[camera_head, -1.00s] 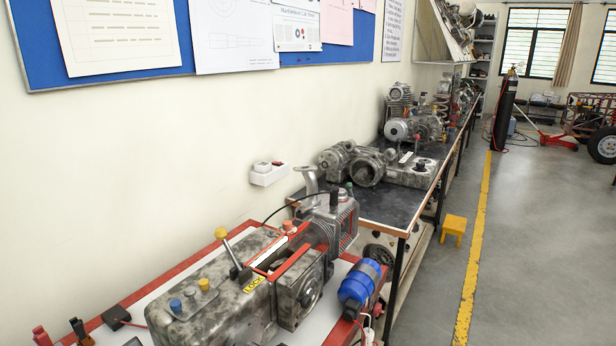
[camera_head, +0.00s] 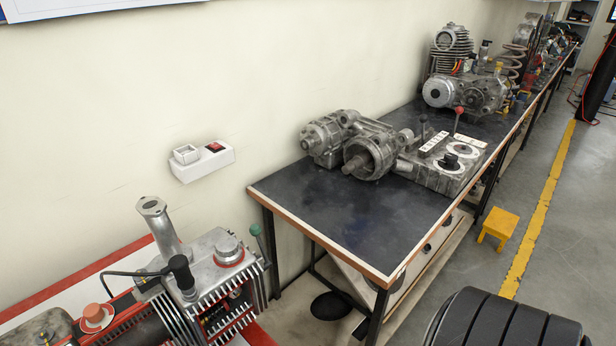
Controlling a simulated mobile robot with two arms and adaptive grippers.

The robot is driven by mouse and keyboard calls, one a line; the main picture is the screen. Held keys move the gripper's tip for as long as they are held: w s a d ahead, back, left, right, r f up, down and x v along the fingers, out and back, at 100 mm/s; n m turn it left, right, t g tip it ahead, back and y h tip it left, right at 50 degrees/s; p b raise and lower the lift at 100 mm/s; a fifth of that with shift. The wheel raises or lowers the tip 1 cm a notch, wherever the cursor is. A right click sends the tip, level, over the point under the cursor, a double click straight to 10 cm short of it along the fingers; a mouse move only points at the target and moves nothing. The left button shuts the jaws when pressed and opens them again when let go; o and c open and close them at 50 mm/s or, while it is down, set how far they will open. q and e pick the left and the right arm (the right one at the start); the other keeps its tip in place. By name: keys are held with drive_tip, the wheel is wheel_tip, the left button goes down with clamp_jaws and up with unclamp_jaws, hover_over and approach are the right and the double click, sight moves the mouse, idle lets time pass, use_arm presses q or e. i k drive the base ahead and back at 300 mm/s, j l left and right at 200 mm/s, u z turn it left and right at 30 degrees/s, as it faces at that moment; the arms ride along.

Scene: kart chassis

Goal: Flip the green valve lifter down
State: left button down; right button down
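The green valve lifter (camera_head: 256,232) is a short lever with a green knob at the right end of the grey finned engine (camera_head: 215,262), at the lower left of the head view. Its knob points up, with a slight lean to the left, and its thin rod runs down to the engine's side. Nothing touches it. The engine's lower part is cut off by the bottom edge of the picture. Neither of my grippers shows in the head view.
A dark-topped workbench (camera_head: 340,225) stands right of the engine, with a gap between. It holds grey gear housings (camera_head: 368,155) and a box with a red-knobbed lever (camera_head: 458,112). Its near top is clear. A yellow stool (camera_head: 497,228) stands on the floor. A switch box (camera_head: 203,160) is on the wall.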

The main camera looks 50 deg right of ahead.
sight(255, 230)
drive_tip(key=l, duration=1.4)
